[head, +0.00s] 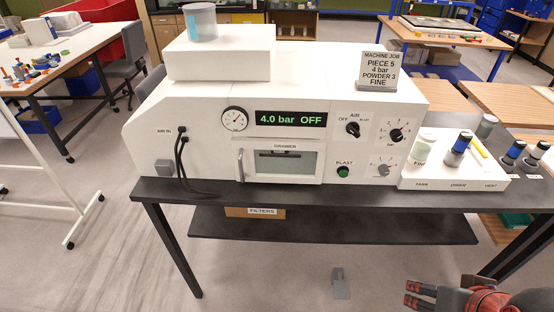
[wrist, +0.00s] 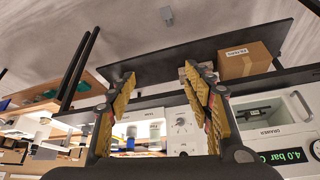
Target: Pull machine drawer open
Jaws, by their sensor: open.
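The white machine (head: 150,115) stands on a dark bench in the head view. Its drawer front (head: 308,164), under a label reading DRAWER, has a window and a dark slot. It looks closed. A grey upright handle (head: 240,166) is at the left of this front. In the wrist view the picture is turned over, and part of the machine (wrist: 252,112) shows at the right with the drawer label. My gripper (head: 408,294) is at the lower right of the head view, in front of the bench and well away from the handle. Its fingers (wrist: 160,78) are apart and empty.
A dark lower shelf (head: 350,228) carries a box labelled FILTERS (head: 268,212). A white rack (head: 415,183) with several containers stands right of the machine. Knobs and a green BLAST button (head: 343,172) sit right of the drawer. The floor in front is mostly clear.

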